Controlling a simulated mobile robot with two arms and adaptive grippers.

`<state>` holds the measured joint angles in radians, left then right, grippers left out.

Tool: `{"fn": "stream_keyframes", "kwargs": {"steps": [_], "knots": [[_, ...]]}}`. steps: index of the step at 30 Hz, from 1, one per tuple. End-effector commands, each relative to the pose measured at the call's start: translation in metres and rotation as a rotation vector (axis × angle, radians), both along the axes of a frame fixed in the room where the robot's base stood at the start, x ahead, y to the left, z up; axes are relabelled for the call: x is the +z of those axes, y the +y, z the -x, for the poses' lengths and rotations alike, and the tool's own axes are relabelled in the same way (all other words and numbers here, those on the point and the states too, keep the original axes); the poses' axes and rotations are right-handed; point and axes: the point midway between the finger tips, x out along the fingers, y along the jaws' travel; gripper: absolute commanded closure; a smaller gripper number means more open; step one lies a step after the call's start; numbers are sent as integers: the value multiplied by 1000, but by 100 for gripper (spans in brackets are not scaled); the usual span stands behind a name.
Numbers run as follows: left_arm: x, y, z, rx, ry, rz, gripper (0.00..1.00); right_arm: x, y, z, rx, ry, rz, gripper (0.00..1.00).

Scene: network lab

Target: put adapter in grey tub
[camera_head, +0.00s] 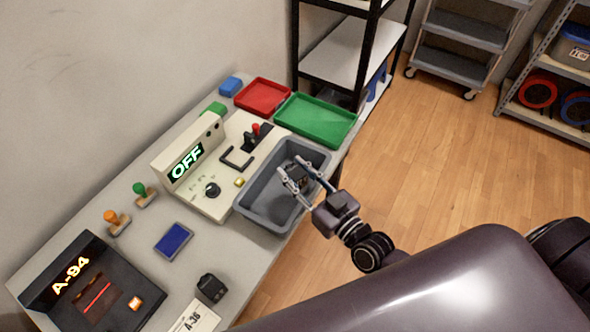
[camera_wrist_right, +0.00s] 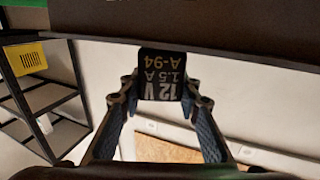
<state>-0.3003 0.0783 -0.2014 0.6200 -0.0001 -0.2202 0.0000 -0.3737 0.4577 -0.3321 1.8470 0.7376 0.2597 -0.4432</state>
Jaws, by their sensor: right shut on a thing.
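The adapter (camera_wrist_right: 162,75) is a small dark block with printed text reading "12 V 1.5 A A-94", upside down in the right wrist view. My right gripper (camera_wrist_right: 162,88) is shut on it, one finger on each side. In the head view my right gripper (camera_head: 305,173) is over the grey tub (camera_head: 262,216), with the dark adapter between its fingertips. The fingers partly cover it, and I cannot tell whether it touches the tub floor. The tub stands at the table's right edge. My left gripper is not in view.
A control box (camera_head: 185,165) reading OFF stands left of the tub. A green tray (camera_head: 318,119) and red tray (camera_head: 262,96) lie behind. A black unit (camera_head: 85,285) shows A-94; another dark block (camera_head: 211,289) sits near an A-36 card (camera_head: 196,317). Shelves stand beyond.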

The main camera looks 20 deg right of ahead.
Motion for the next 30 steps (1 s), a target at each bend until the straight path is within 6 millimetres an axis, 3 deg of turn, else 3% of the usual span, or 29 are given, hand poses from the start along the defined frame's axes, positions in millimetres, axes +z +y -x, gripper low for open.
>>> {"fn": "stream_keyframes", "kwargs": {"steps": [1,2,6,14,19,21,30], "knots": [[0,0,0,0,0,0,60,2,0,0,0,-3,-1,98],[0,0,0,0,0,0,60,1,0,0,0,-1,0,66],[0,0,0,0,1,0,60,1,0,0,0,0,0,52],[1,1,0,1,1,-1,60,1,0,0,0,0,0,52],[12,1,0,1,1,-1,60,18,0,0,0,0,0,52],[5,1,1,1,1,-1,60,9,-4,12,0,4,2,52],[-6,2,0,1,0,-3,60,9,-23,71,1,6,3,52]]}}
